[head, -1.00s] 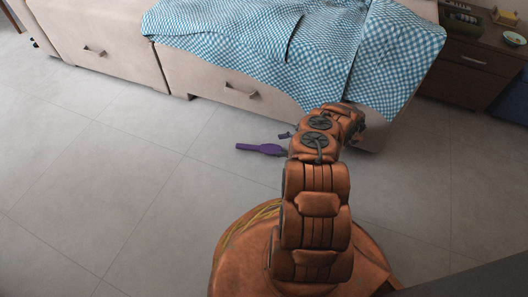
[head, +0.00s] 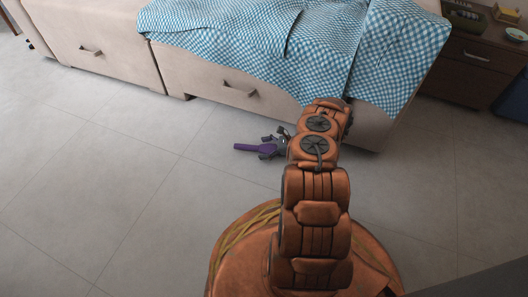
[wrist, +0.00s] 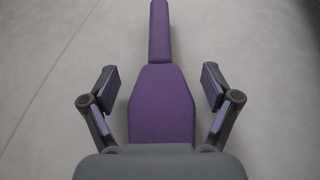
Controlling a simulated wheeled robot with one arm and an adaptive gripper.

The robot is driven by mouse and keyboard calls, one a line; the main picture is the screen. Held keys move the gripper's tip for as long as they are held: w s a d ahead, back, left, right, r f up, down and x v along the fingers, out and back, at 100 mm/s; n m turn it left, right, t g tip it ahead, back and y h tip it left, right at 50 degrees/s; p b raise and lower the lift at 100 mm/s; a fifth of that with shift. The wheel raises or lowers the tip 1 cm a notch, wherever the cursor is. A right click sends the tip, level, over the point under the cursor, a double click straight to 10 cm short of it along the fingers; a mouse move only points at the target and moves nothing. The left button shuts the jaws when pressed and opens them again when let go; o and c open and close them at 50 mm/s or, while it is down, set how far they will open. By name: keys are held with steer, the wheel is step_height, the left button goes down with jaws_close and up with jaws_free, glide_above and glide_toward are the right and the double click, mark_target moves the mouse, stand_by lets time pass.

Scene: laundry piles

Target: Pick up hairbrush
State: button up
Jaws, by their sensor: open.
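The purple hairbrush (head: 254,149) lies on the grey tiled floor in front of the bed, its handle toward the left in the head view. In the wrist view the hairbrush (wrist: 161,103) runs up the middle, with its narrow handle at the top and its wide head below. My gripper (wrist: 160,88) is open, with one finger on each side of the brush head and a gap on both sides. The near end of the head is hidden behind the gripper body. In the head view my gripper (head: 272,146) is small and partly behind my arm, over the brush's right end.
A bed with beige drawers (head: 215,85) and a blue checked blanket (head: 290,50) stands just behind the brush. A dark nightstand (head: 475,65) is at the back right. The floor to the left and front is clear.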

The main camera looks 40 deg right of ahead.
steer(key=c, duration=1.3)
steer(key=shift+r, duration=0.1)
